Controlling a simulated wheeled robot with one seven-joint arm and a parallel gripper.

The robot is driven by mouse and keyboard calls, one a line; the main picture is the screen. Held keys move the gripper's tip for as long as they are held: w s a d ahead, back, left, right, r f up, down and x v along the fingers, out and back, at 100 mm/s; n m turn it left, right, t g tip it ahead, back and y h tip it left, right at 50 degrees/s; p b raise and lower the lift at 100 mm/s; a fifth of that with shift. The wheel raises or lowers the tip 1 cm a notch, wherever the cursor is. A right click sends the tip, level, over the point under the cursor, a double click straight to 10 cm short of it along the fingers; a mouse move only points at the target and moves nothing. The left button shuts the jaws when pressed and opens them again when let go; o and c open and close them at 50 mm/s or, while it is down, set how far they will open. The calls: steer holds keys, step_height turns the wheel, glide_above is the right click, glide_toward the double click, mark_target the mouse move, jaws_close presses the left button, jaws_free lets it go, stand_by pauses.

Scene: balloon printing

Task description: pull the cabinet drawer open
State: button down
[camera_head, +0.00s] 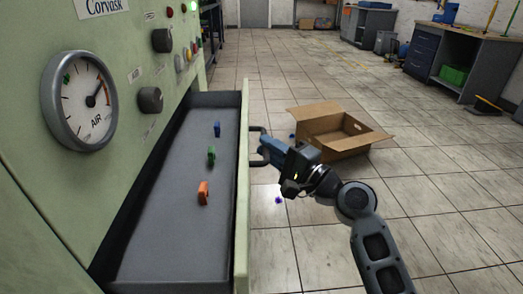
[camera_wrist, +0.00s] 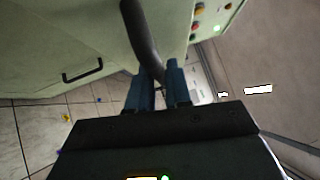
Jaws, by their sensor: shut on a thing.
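The pale green cabinet (camera_head: 110,180) fills the left of the head view. Its drawer (camera_head: 241,215) stands pulled out, with the grey inside showing. The dark drawer handle (camera_head: 257,131) is on the outer face of the drawer front. My gripper (camera_head: 264,148) is at this handle, to the right of the drawer front, and is shut on it. In the wrist view, the dark curved bar of the handle (camera_wrist: 141,35) runs between the two blue fingers of my gripper (camera_wrist: 160,88). The exact contact is partly hidden.
Blue (camera_head: 217,129), green (camera_head: 211,155) and orange (camera_head: 203,193) small pieces stand inside the drawer. An open cardboard box (camera_head: 345,143) is on the floor behind my gripper. Another dark handle (camera_wrist: 82,71) shows on a green panel.

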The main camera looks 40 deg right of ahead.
steer(key=c, duration=1.1)
jaws_free()
steer(key=shift+s, duration=0.1)
steer(key=shift+v, duration=3.85)
